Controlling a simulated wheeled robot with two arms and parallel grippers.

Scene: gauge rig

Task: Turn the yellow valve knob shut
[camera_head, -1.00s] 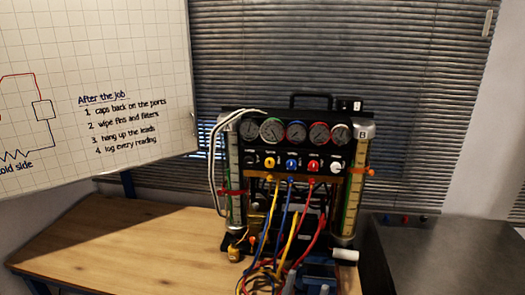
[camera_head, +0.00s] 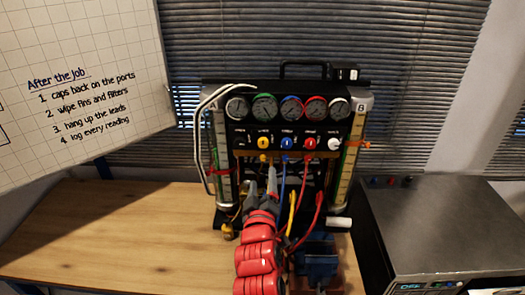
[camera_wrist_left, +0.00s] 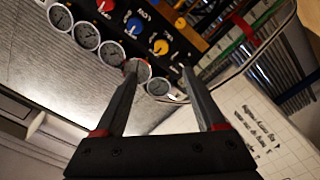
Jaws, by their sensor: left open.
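The yellow valve knob (camera_head: 264,142) is on the black front panel of the gauge rig, left of the blue knob (camera_head: 286,143). In the left wrist view the yellow knob (camera_wrist_left: 161,47) shows just beyond the fingertips, between their lines. My left gripper (camera_head: 263,178) is open and empty, just below the yellow knob in the head view and apart from it. It also shows in the left wrist view (camera_wrist_left: 160,68), its two fingers spread. My right gripper is not in view.
Several gauges (camera_head: 291,107) sit above the knobs. A red knob (camera_head: 309,143) and a white knob (camera_head: 334,144) are to the right. Yellow, blue and red hoses (camera_head: 317,209) hang below the panel. The wooden bench (camera_head: 110,235) is clear at left.

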